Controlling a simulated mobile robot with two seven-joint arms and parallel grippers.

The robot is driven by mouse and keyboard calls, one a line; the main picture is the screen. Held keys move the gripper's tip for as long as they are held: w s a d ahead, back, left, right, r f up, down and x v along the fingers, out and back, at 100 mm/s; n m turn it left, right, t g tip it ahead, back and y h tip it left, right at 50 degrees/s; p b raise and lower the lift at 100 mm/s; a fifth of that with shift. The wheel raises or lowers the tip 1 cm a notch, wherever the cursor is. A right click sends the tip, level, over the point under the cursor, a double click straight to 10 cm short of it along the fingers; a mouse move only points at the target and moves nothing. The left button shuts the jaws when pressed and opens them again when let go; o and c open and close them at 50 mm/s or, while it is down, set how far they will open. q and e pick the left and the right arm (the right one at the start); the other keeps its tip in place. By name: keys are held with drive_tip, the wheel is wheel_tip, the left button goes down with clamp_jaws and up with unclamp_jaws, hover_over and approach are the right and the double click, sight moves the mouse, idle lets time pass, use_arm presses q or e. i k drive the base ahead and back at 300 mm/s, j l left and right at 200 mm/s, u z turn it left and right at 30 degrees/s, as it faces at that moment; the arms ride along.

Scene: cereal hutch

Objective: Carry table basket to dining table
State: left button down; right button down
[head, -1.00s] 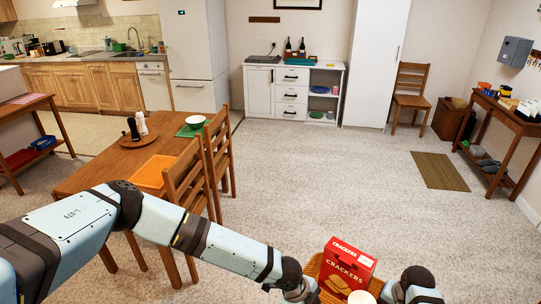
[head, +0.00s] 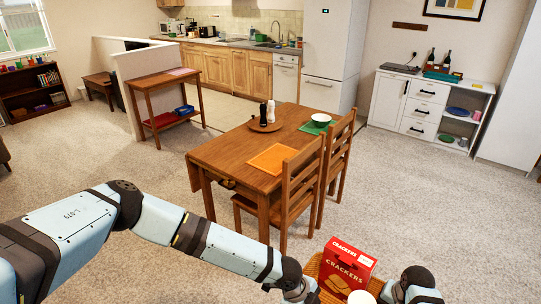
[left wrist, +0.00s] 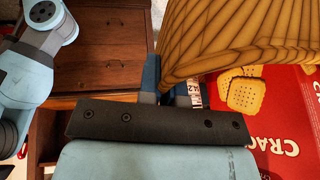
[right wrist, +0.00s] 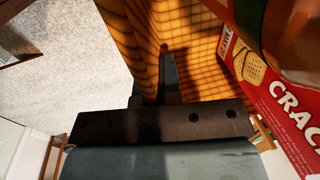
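The woven basket (head: 314,267) is at the bottom of the head view, held in front of me. It carries a red crackers box (head: 345,268) and a round white-topped item (head: 361,297). My left gripper (left wrist: 168,88) is shut on the basket wall (left wrist: 225,40) in the left wrist view. My right gripper (right wrist: 152,88) is shut on the opposite wall (right wrist: 135,30) in the right wrist view. The fingertips are partly hidden by the wall. The dining table (head: 222,152) stands ahead, apart from the basket.
Two chairs (head: 291,190) (head: 338,152) stand at the table's right side. On the table are an orange mat (head: 271,159), a green mat with a white bowl (head: 321,120), and a round board (head: 265,126) with two mills. The carpet left of the table is clear.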

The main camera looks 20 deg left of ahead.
sight(230, 150)
drive_tip(key=u, duration=0.85)
drive_tip(key=i+u, duration=0.4)
drive_tip(key=i, duration=0.3)
drive_tip(key=i+l+u, duration=0.15)
drive_tip(key=i+u, duration=0.25)
drive_tip(key=i, duration=0.3)
drive_tip(key=i+u, duration=0.45)
drive_tip(key=i, duration=0.3)
drive_tip(key=i+z, duration=0.3)
drive_tip(key=i, duration=0.45)
drive_tip(key=i+z, duration=0.5)
drive_tip(key=i, duration=0.2)
drive_tip(key=i+z, duration=0.2)
drive_tip(key=z, duration=1.15)
